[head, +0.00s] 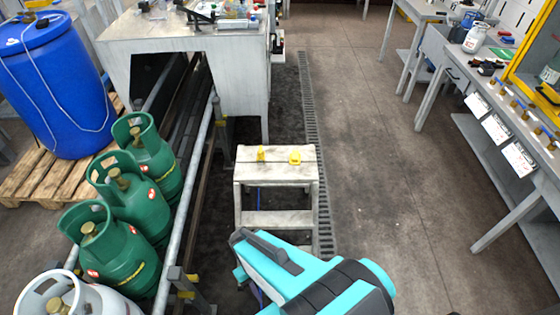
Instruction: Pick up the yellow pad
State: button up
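Two small yellow objects stand on the top of a whitish step stool (245,174) in the middle of the head view. The left yellow object (261,154) is narrow and upright. The right yellow object (295,158) looks wider and lower, with a raised middle. Both are too small to tell for sure which is the yellow pad. My teal and dark grey arm shows at the bottom centre, in front of the stool and below both objects in the picture. I cannot make out my gripper's fingers, and nothing visible touches the yellow objects.
Several green gas cylinders (124,190) and a white cylinder (70,298) line the left, beside a metal rail (186,200). A blue drum (55,90) stands on a pallet. A grey machine (190,45) is behind the stool. Workbenches (490,125) stand right; the floor (400,190) between is clear.

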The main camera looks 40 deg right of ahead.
aim_at(295, 158)
jog(key=u, duration=0.35)
jog(key=k, duration=0.25)
jog(key=u, duration=2.8)
jog(key=k, duration=2.1)
jog(key=z, duration=0.2)
